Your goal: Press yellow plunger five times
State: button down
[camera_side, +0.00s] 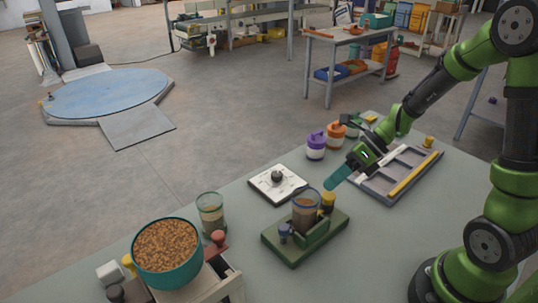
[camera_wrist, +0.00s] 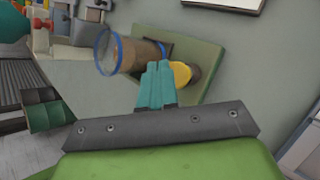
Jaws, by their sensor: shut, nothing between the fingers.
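The yellow plunger (camera_side: 328,199) stands on the right part of a green base (camera_side: 305,237), just right of a clear cup with a blue rim (camera_side: 306,211). In the wrist view the plunger (camera_wrist: 181,73) shows as a yellow round head beside the fingertips, partly hidden by them. My gripper (camera_side: 329,186) has teal fingers shut together and empty. Its tips are close above the yellow plunger; in the side view a small gap seems to show, but I cannot tell whether they touch. In the wrist view my gripper (camera_wrist: 158,66) points at the base between cup and plunger.
A blue-grey plunger (camera_side: 284,232) stands on the base's left side. A teal bowl of brown pellets (camera_side: 167,252) and a glass jar (camera_side: 211,214) are at the left. A white plate with a dark knob (camera_side: 277,183) lies behind. A grey tray (camera_side: 397,172) lies at the right.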

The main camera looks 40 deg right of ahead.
aim_at(332, 193)
jog(key=shift+f, duration=0.1)
jog(key=shift+f, duration=0.35)
jog(key=shift+f, duration=0.7)
dwell(0.9)
jog(key=shift+r, duration=1.15)
jog(key=shift+r, duration=2.5)
dwell(0.5)
